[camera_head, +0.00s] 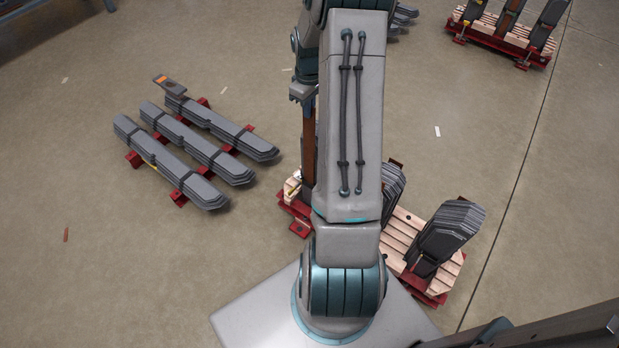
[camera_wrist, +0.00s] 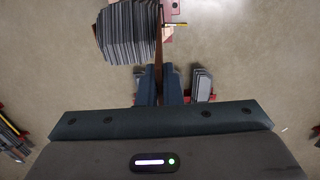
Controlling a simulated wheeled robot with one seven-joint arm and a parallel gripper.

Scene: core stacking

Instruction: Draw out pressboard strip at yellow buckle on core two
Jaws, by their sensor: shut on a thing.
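My gripper (camera_wrist: 159,76) is shut on the thin brown pressboard strip (camera_wrist: 158,38), which runs away from the fingers along the right side of a dark layered core (camera_wrist: 128,34). A yellow piece (camera_wrist: 180,25), seemingly the buckle, shows just right of the strip. In the head view the strip (camera_head: 308,145) hangs upright left of my arm, below the wrist. Its lower end is near the red-framed pallet (camera_head: 297,214); I cannot tell whether it touches the core. My arm hides most of that core, and I cannot tell its number.
Another upright core (camera_head: 446,235) stands on the wooden pallet at right. Long grey stacks (camera_head: 170,160) lie on red supports at left. A further pallet with upright cores (camera_head: 505,30) is at the far right. Open floor lies between them.

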